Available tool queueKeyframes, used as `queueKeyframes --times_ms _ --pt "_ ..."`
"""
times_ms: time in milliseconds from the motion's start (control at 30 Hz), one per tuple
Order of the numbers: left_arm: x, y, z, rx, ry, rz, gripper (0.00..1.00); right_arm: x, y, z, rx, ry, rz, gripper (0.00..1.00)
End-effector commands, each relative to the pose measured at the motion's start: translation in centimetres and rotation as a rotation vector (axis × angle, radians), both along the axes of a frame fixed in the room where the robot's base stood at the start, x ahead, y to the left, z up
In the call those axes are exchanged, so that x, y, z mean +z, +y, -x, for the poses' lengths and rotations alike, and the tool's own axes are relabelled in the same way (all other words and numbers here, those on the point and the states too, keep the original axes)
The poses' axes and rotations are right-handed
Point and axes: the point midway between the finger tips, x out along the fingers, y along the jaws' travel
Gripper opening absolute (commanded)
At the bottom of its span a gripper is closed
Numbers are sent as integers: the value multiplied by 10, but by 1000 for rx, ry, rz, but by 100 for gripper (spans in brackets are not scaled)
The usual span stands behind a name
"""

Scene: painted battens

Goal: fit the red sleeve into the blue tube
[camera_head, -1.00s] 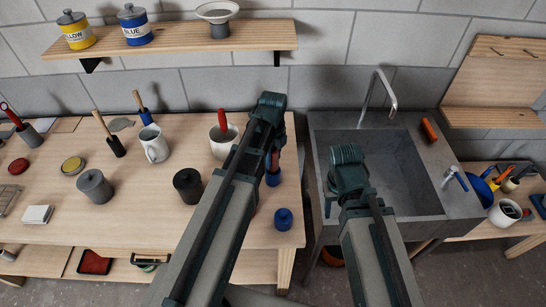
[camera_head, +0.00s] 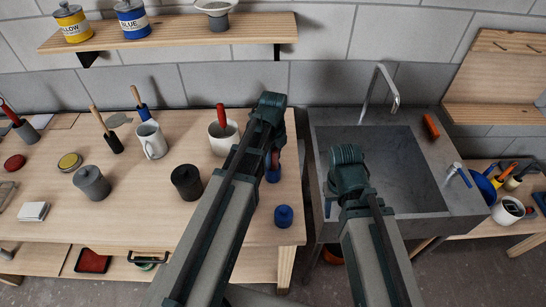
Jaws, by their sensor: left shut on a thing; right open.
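My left gripper (camera_head: 275,150) is over the right end of the wooden bench, mostly hidden behind its own wrist. It is shut on the red sleeve (camera_head: 275,158), of which only a small piece shows. The blue tube (camera_head: 273,175) stands on the bench directly under the sleeve. They look lined up and close, but my arm hides the joint, so I cannot tell how deep the sleeve sits. My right gripper (camera_head: 334,192) is open, over the left edge of the sink, with its fingers mostly hidden by the wrist.
A blue knobbed piece (camera_head: 283,216) stands near the bench's right front corner. A dark pot (camera_head: 187,182), a grey pot (camera_head: 92,182) and a white mug with a red handle (camera_head: 223,137) stand left of my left arm. The stone sink (camera_head: 395,170) is at right.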

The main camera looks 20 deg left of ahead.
Motion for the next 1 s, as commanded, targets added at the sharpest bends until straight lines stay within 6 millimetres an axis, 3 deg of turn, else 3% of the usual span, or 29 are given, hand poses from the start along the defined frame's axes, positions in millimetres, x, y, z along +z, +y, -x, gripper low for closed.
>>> queueKeyframes --times_ms 767,800,933,1000 --pt "-20 0 0 0 0 0 0 -20 0 0 -1 0 0 50" --pt "-18 0 0 0 0 0 55 -18 0 0 -1 0 0 50" --pt "-18 0 0 0 0 0 79 -18 0 0 -1 0 0 50" --pt "-18 0 0 0 0 0 83 -18 0 0 -1 0 0 50"
